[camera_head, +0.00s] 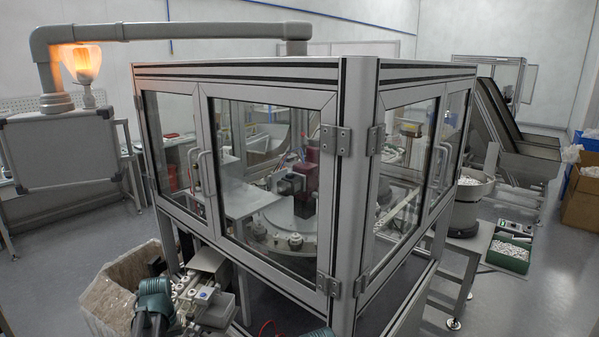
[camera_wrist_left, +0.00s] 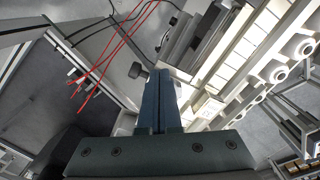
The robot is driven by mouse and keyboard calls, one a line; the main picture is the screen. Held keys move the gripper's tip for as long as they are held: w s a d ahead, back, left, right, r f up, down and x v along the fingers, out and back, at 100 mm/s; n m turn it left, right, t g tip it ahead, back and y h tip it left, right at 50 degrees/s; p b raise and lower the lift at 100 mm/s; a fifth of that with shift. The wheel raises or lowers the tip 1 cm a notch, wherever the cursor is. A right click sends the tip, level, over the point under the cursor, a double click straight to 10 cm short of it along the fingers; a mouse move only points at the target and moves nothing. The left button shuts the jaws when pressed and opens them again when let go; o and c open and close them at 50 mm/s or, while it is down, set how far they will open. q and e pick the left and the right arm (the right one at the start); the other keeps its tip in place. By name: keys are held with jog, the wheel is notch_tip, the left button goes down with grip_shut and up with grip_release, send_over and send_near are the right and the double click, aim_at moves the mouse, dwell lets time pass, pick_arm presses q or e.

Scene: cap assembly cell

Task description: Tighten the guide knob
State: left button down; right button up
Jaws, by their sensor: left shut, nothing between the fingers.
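In the left wrist view my left gripper (camera_wrist_left: 160,78) has its two blue-grey fingers pressed together, with nothing between them. A small black knob (camera_wrist_left: 137,70) on a short stem is just left of the fingertips; it looks like the guide knob. Whether the fingers touch it I cannot tell. A metal guide rail (camera_wrist_left: 235,60) with a row of white round parts runs on the right. In the head view the teal end of my left arm (camera_head: 154,302) is in front of the outfeed guide (camera_head: 205,290); the knob is not clear there. My right gripper's fingers do not show.
The glazed machine enclosure (camera_head: 350,200) stands right behind the outfeed. An open carton with a plastic liner (camera_head: 115,290) is at the left. Red wires (camera_wrist_left: 110,55) hang at the upper left in the wrist view. Open floor lies at the far left.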

pick_arm(q)
jog(key=shift+w+a, duration=0.15)
jog(key=shift+a, duration=0.1)
dwell(0.4)
jog(key=shift+s+a, duration=0.25)
jog(key=shift+a, duration=0.75)
dwell(0.4)
jog(key=shift+s, duration=0.2)
jog(key=shift+s, duration=0.25)
notch_tip(320, 180, up, 6)
jog(key=p, duration=0.6)
